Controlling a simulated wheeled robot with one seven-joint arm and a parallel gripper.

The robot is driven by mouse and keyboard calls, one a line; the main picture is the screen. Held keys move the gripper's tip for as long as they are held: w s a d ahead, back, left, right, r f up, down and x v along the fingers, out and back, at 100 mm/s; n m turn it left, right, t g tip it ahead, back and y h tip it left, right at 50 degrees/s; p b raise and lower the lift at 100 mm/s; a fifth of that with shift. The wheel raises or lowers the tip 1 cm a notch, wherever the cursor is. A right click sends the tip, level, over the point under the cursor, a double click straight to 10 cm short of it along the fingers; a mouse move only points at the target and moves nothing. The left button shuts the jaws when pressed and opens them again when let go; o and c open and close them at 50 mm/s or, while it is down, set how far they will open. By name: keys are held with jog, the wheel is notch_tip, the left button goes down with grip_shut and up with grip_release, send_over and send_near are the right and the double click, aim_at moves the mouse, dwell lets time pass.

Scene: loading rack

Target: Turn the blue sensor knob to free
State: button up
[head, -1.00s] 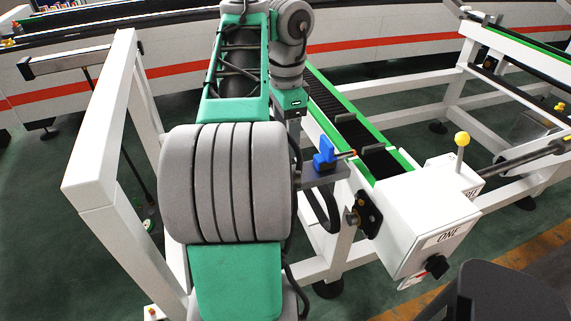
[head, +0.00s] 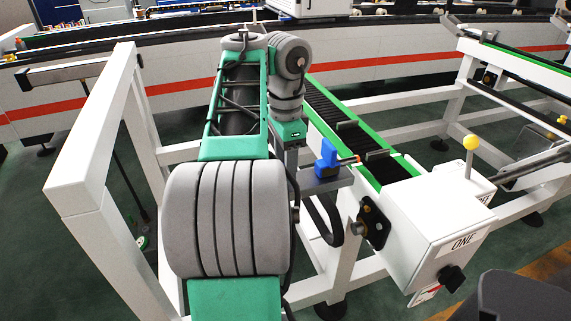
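The blue sensor knob (head: 328,156) is a small upright blue block on a grey bracket beside the conveyor, with a thin orange-tipped piece to its right. My gripper (head: 292,156) points down just left of the knob, below the green wrist collar. Its fingers are mostly hidden behind my large grey arm joint, so I cannot tell whether they are open or shut, or whether they touch the knob.
A conveyor with green edges (head: 384,148) runs back behind the knob. A white control box (head: 432,225) marked ONE, with a black switch (head: 451,278), stands to the right. A yellow-topped lever (head: 471,143) rises behind it. A white frame (head: 88,150) stands at left.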

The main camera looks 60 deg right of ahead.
jog(key=c, duration=0.9)
jog(key=shift+n, duration=0.4)
jog(key=n, duration=0.3)
jog(key=shift+n, duration=0.3)
jog(key=n, duration=0.4)
jog(key=shift+n+b, duration=0.3)
jog(key=shift+b, duration=0.05)
jog(key=n, duration=0.4)
jog(key=shift+n, duration=2.5)
